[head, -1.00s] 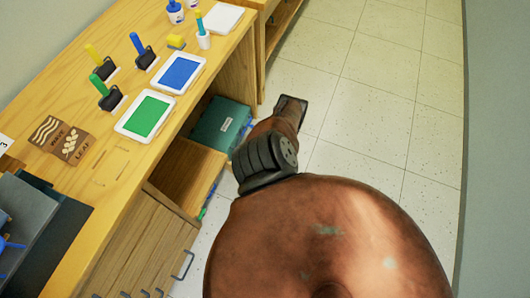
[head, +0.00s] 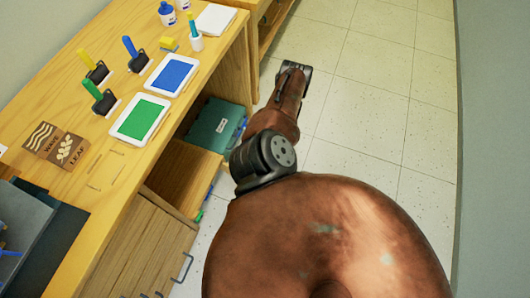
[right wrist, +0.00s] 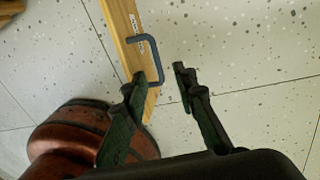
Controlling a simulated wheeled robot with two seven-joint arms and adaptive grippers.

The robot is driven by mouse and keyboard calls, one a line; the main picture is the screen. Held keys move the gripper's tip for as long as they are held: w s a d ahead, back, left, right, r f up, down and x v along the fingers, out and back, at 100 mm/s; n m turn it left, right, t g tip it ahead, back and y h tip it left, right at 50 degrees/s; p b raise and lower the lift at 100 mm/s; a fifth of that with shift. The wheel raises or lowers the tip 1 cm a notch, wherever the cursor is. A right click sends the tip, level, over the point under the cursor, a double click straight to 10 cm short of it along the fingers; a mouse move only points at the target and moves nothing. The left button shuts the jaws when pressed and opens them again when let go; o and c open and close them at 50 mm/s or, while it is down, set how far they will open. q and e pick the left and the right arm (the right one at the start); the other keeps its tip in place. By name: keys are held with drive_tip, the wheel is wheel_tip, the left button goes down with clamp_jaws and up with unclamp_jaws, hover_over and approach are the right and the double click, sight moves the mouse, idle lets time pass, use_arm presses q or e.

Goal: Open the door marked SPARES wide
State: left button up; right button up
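In the right wrist view a narrow wooden panel (right wrist: 122,35) shows nearly edge-on above the floor. It carries a small pale label (right wrist: 135,22), too small to read, and a dark grey bar handle (right wrist: 150,41). It may be the SPARES door, but I cannot confirm this. My right gripper (right wrist: 162,74) is open, with its fingertips on either side of the handle's long bar. In the head view my right gripper (head: 294,68) is over the floor beyond the desk, its fingers barely visible. No SPARES marking is readable there. My left gripper is not in view.
The wooden desk (head: 105,165) holds a green pad (head: 142,119), a blue pad (head: 173,74), stamps and bottles. Below, an open compartment holds a teal box (head: 212,127). Another dark handle (head: 186,268) is on the desk front. Tiled floor (head: 375,95) to the right is clear.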

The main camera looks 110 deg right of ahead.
drive_tip(key=shift+s+d+r, duration=0.15)
drive_tip(key=shift+r, duration=1.05)
